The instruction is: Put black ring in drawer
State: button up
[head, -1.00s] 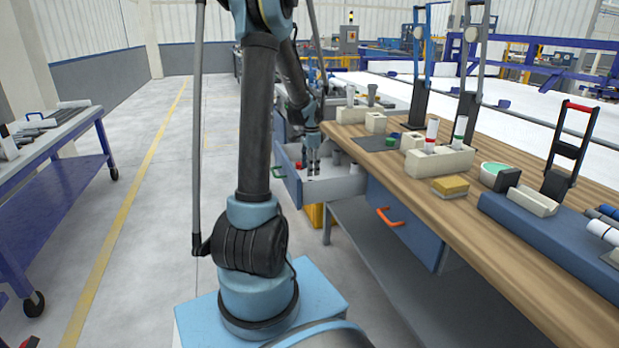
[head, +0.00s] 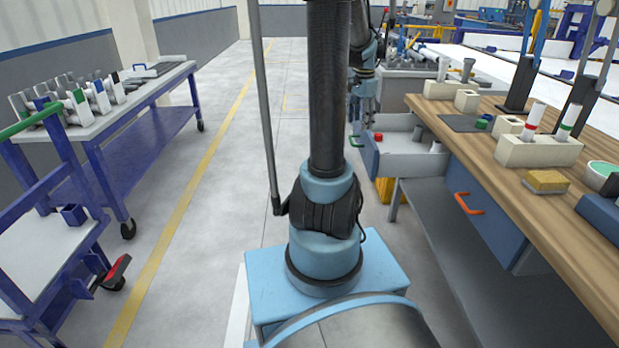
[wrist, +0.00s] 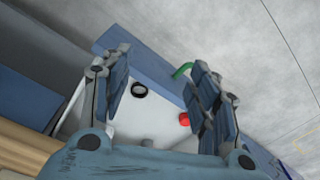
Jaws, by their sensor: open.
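The black ring (wrist: 140,89) lies on the pale floor of the open drawer in the wrist view, near the blue drawer front. I cannot make it out in the head view. The drawer (head: 412,165) is pulled out from under the wooden bench, and its blue front with a green handle also shows in the wrist view (wrist: 150,65). My gripper (head: 364,118) is open and empty above the drawer's front end. Its two fingers stand apart in the wrist view (wrist: 157,72), with the ring seen between them, apart from both.
A red piece (wrist: 184,118) lies in the drawer near my right finger. Grey pieces (head: 435,147) stand further in. A closed drawer with an orange handle (head: 469,204) is nearer. The bench (head: 500,170) bounds the right; the aisle on the left is open floor.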

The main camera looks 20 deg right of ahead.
jog(key=s+a+n, duration=0.4)
jog(key=a, duration=0.5)
jog(key=s+a+f+n, duration=0.4)
jog(key=s+a+n, duration=0.1)
jog(key=s+a, duration=0.3)
jog(key=s+a+f+n+t, duration=0.1)
jog(key=s+a+f+n, duration=0.2)
jog(key=s+a+n, duration=0.3)
jog(key=s+a, duration=0.2)
jog(key=s, duration=0.1)
jog(key=shift+f+n+t, duration=0.3)
jog(key=shift+f, duration=0.1)
jog(key=shift+a, duration=0.1)
